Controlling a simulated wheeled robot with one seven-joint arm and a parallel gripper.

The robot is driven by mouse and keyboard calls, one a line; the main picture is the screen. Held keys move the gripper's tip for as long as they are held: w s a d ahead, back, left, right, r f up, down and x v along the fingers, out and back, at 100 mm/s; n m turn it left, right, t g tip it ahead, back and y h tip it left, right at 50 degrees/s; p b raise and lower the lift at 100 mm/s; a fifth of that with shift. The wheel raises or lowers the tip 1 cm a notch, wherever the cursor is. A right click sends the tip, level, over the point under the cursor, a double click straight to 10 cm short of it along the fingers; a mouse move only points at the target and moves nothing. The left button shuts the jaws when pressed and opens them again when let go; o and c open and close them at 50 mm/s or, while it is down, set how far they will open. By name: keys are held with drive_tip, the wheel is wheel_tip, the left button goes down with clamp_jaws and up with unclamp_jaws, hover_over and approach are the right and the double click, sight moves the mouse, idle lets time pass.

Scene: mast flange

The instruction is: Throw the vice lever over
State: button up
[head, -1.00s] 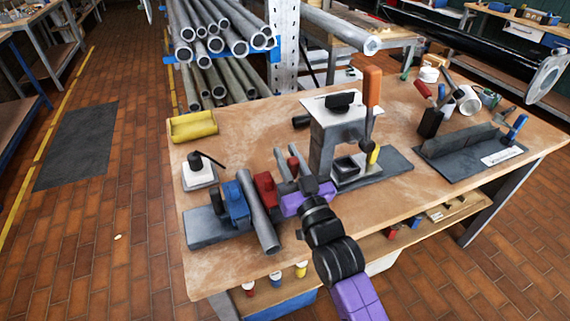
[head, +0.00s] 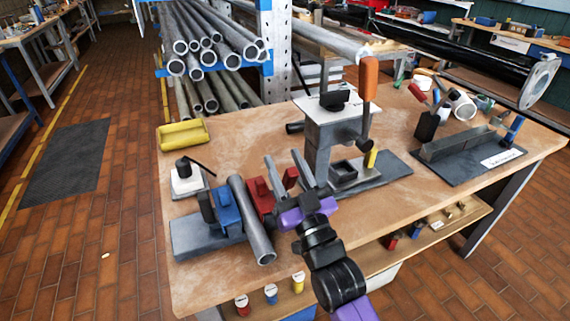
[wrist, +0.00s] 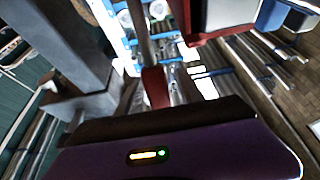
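The vice sits at the front left of the bench, with a grey base (head: 190,238), a blue jaw (head: 226,206) and a red jaw (head: 261,196). The red lever handle (head: 290,177) rises to the right of the red jaw. My gripper (head: 283,158) is open, with its two grey fingers apart and the red handle appearing between them; contact cannot be told. In the wrist view a red grip (wrist: 155,88) on a grey rod shows just beyond my purple gripper body.
A grey press stand (head: 322,140) with an orange handle (head: 368,80) stands close right of my gripper. Racked pipes (head: 205,55) stand beyond the bench.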

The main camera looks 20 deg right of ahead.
drive_tip(key=b+v, duration=0.1)
drive_tip(key=v, duration=1.1)
drive_tip(key=shift+b, duration=0.3)
